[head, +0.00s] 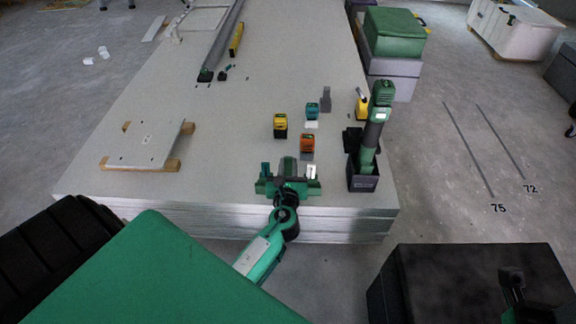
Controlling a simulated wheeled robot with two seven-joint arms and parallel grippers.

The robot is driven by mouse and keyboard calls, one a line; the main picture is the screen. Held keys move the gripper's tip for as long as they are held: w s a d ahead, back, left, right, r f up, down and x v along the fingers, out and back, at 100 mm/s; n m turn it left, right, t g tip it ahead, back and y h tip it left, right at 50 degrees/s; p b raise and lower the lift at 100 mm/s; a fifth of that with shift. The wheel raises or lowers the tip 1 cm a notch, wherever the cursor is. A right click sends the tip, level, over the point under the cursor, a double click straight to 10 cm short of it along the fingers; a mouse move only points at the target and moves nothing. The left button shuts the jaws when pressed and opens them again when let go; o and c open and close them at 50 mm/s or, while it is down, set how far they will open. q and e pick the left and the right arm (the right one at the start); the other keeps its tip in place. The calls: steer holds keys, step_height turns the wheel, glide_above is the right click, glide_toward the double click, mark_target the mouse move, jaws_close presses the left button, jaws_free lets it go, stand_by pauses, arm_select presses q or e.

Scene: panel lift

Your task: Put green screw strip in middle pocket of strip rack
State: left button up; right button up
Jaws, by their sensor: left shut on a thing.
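My left gripper (288,172) is over the near edge of the panel stack (210,160). It is shut on a small dark grey-green piece, largely hidden by the gripper; it looks like the green screw strip, though its shape is unclear. Beyond it stand small blocks: an orange one (307,142), a yellow one (280,125) and a teal one (312,110). A grey upright piece (326,98) is behind them. I cannot make out the strip rack or its middle pocket with certainty. At the lower right is a dark arm part; my right gripper's fingers cannot be made out.
A green and black tool (372,135) stands in a black holder (363,180) to the right of the left gripper. A grey board on wooden battens (145,145) lies at the left. A yellow level (236,40) lies farther back.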

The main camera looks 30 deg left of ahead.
arm_select(q)
steer(key=shift+f, duration=0.25)
steer(key=shift+f+b, duration=0.9)
steer(key=shift+f, duration=0.1)
steer(key=shift+f, duration=0.15)
stand_by(0.6)
stand_by(0.3)
steer(key=o, duration=1)
